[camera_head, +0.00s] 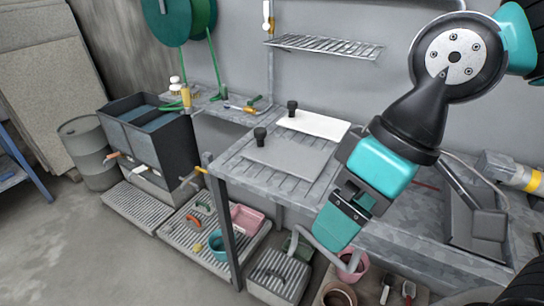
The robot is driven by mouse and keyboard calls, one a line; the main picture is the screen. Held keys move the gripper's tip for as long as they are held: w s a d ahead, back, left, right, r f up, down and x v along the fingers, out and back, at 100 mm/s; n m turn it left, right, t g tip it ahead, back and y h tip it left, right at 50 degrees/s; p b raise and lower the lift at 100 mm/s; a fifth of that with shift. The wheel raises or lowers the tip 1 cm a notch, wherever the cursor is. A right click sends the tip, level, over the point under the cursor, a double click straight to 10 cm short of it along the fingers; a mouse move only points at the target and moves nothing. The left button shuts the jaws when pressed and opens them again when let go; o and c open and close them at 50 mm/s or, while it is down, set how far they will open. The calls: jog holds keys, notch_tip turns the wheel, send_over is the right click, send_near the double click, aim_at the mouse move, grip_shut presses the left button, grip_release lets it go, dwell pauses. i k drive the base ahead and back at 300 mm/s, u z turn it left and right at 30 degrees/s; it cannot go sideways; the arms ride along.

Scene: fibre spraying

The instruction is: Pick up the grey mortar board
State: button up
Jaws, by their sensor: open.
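The grey mortar board (288,157) lies flat on the slatted part of the grey metal bench (236,167). A black knob-like handle (260,134) stands up at its back left corner. A white board (318,125) with a similar black handle lies just behind it. My gripper (327,252) hangs from the teal arm to the right and in front of the grey board, apart from it. It is open, and nothing shows between its fingers. My arm hides part of the bench right of the boards.
A wire shelf (325,46) hangs on the wall above the boards. A grey angled metal stand (474,222) is on the bench at the right. Below are a pink tub (247,219) and a teal bowl (218,243). A dark sink unit (150,137) stands left.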

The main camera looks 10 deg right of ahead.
aim_at(306, 163)
jog(key=u, duration=0.3)
jog(key=k, duration=0.45)
jog(key=u, duration=1.4)
jog(key=i, duration=1.1)
jog(key=z, duration=0.55)
jog(key=i, duration=0.55)
jog(key=z, duration=1.05)
jog(key=i, duration=0.35)
jog(key=z, duration=0.35)
